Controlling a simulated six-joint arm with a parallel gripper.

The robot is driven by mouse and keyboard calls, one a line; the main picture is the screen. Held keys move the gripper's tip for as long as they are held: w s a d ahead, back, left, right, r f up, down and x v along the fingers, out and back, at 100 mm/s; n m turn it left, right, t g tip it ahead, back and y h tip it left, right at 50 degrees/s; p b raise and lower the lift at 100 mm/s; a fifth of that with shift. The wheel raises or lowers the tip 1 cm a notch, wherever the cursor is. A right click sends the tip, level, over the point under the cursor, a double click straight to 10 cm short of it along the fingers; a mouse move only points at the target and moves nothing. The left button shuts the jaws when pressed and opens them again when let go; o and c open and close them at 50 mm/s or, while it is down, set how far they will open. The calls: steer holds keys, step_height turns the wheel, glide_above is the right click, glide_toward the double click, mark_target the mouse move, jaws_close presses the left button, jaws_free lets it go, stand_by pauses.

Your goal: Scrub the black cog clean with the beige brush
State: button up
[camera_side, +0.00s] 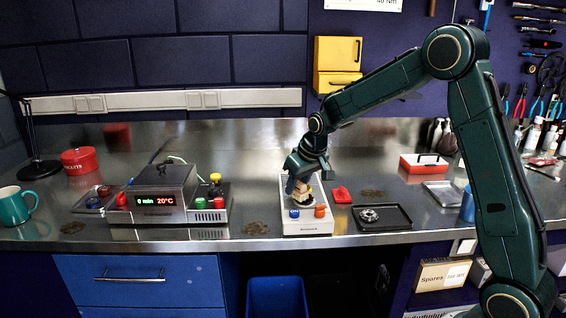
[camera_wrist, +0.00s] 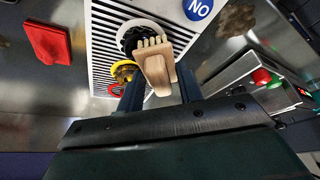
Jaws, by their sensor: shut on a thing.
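My gripper (camera_side: 299,182) is shut on the beige brush (camera_wrist: 158,68), low over a white slatted unit on the bench. In the wrist view the brush lies between my two dark fingers, its short pale bristles toward the top. In the side view my gripper and the brush hide the cog.
A yellow cog (camera_wrist: 122,71) and a red ring (camera_wrist: 115,90) sit beside the black cog. The white unit (camera_side: 306,228) has a blue button (camera_wrist: 198,8) and an orange one (camera_side: 320,211). A red block (camera_side: 342,195) and a black tray (camera_side: 398,223) holding a metal cog (camera_side: 369,215) stand right.

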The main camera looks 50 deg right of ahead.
steer(key=shift+r, duration=2.5)
steer(key=shift+m+h, duration=0.3)
steer(key=shift+m, duration=0.5)
steer(key=s+a+f, duration=0.1)
steer(key=a, duration=0.2)
steer(key=s+a+f, duration=0.1)
steer(key=a, duration=0.2)
steer(key=s+a+f, duration=0.1)
steer(key=a, duration=0.2)
steer(key=shift+s+a+f, duration=0.15)
steer(key=shift+s+a, duration=0.1)
steer(key=shift+a, duration=0.15)
steer(key=shift+s+a+f, duration=0.15)
steer(key=shift+s+a, duration=0.15)
steer(key=shift+a, duration=0.1)
